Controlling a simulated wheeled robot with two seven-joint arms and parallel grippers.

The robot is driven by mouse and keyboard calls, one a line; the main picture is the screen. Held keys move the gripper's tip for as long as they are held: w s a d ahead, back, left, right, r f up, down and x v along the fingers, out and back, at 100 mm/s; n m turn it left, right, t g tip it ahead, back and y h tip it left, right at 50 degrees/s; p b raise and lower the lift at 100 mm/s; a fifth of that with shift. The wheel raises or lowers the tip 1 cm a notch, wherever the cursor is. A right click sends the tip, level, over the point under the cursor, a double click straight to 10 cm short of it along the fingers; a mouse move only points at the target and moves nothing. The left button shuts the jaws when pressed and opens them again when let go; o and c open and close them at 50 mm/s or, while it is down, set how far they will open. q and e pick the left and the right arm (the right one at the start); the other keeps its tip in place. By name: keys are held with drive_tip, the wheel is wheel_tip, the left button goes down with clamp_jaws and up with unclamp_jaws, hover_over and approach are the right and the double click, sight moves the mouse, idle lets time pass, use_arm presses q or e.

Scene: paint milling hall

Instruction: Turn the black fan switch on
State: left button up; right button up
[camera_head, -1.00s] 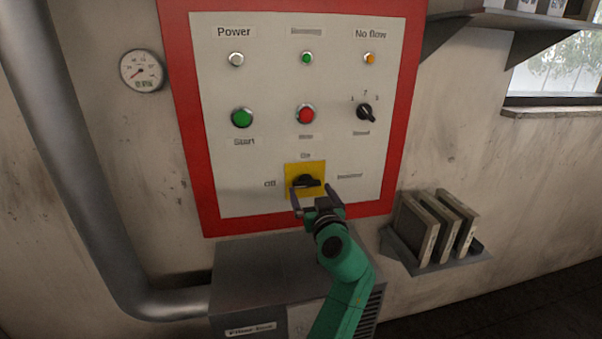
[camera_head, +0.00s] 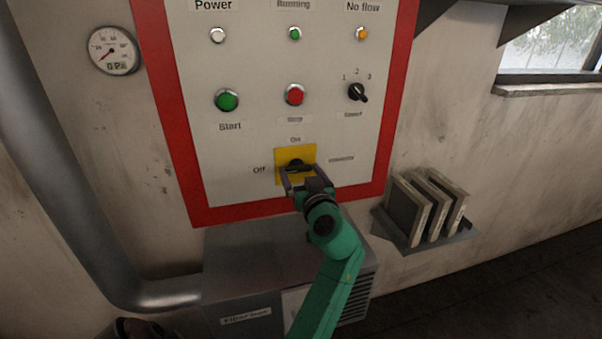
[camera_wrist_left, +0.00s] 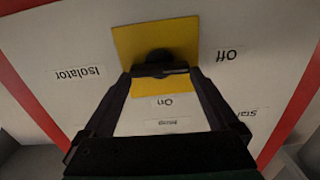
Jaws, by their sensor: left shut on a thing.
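The black fan switch (camera_head: 294,163) sits on a yellow square plate (camera_head: 309,155) low on the control panel. "On" is printed above the plate and "Off" to its left. Its handle lies roughly level, along the Off direction. My left gripper (camera_head: 301,176) is at the switch, its fingers at the two ends of the handle and shut on it. The left wrist view, upside down to the panel, shows the black handle (camera_wrist_left: 160,70) between the fingertips. The fingers hide part of the handle ends. My right gripper is not in view.
Above the switch are a green start button (camera_head: 227,100), a red stop button (camera_head: 295,95) and a rotary selector (camera_head: 357,92). A grey metal box (camera_head: 240,270) stands below the panel. A bracket with panels (camera_head: 428,208) is at the right. A pipe (camera_head: 60,200) runs down the left.

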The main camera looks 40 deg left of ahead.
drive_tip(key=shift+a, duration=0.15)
use_arm(q)
drive_tip(key=shift+m, duration=1.1)
drive_tip(key=m, duration=0.2)
drive_tip(key=shift+w+m, duration=0.1)
drive_tip(key=shift+m, duration=0.3)
drive_tip(key=m, duration=0.2)
drive_tip(key=shift+m, duration=0.3)
drive_tip(key=m+p, duration=0.2)
drive_tip(key=m, duration=0.2)
drive_tip(key=shift+d+m, duration=0.1)
drive_tip(key=shift+m, duration=0.2)
drive_tip(key=m+p, duration=0.2)
drive_tip(key=m, duration=0.3)
drive_tip(key=shift+w+p, duration=0.1)
drive_tip(key=shift+p, duration=0.2)
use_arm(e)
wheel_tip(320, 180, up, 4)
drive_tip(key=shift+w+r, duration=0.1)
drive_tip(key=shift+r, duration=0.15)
use_arm(q)
drive_tip(key=shift+m, duration=0.3)
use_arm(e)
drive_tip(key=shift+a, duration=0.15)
